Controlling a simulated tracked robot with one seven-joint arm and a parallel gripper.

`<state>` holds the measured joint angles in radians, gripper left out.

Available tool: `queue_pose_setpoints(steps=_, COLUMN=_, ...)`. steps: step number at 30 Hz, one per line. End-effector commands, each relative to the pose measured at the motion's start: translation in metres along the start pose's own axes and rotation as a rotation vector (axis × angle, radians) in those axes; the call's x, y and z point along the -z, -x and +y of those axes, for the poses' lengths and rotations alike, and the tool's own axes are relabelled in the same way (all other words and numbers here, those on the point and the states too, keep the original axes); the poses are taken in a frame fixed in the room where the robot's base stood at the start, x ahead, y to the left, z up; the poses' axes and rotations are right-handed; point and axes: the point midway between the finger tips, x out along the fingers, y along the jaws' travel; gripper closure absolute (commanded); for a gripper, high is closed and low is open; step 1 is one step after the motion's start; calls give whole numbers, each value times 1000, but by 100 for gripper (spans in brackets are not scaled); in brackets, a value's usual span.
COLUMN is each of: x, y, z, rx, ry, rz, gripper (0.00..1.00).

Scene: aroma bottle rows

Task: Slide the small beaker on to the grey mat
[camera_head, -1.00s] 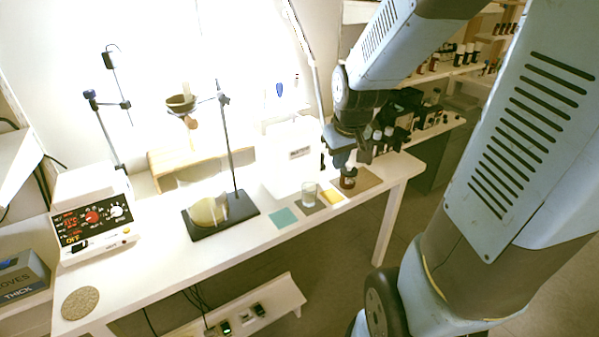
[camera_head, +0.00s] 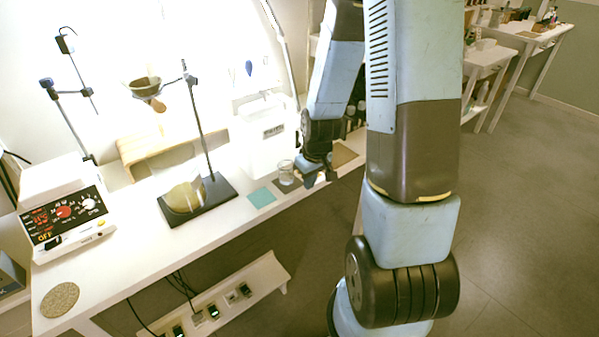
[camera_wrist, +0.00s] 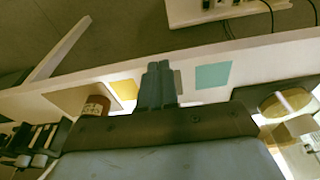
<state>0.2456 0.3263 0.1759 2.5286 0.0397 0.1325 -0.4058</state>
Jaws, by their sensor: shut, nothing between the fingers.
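The small clear beaker (camera_head: 286,172) stands upright at the grey mat (camera_head: 289,187) in the head view. Its base seems to overlap the mat, but I cannot tell whether it is fully on it. My gripper (camera_head: 314,180) is shut and empty, just right of the beaker, over the area of the yellow mat. I cannot tell whether it touches the beaker. In the wrist view my shut fingers (camera_wrist: 158,68) point between the yellow mat (camera_wrist: 125,89) and the teal mat (camera_wrist: 212,76). Only a sliver of the grey mat (camera_wrist: 178,82) shows beside them. The beaker is hidden there.
A brown bottle (camera_wrist: 95,105) stands on a tan mat (camera_wrist: 72,97) left of my fingers in the wrist view. The table's front edge is close.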

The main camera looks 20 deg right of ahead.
Motion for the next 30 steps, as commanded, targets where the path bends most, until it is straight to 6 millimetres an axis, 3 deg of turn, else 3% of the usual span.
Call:
queue_pose_setpoints(steps=21, x=113, y=-19, z=-1, rx=0, ry=2, rz=0, gripper=100)
queue_pose_setpoints(steps=30, x=107, y=-35, z=-1, rx=0, ry=1, rz=-2, gripper=100)
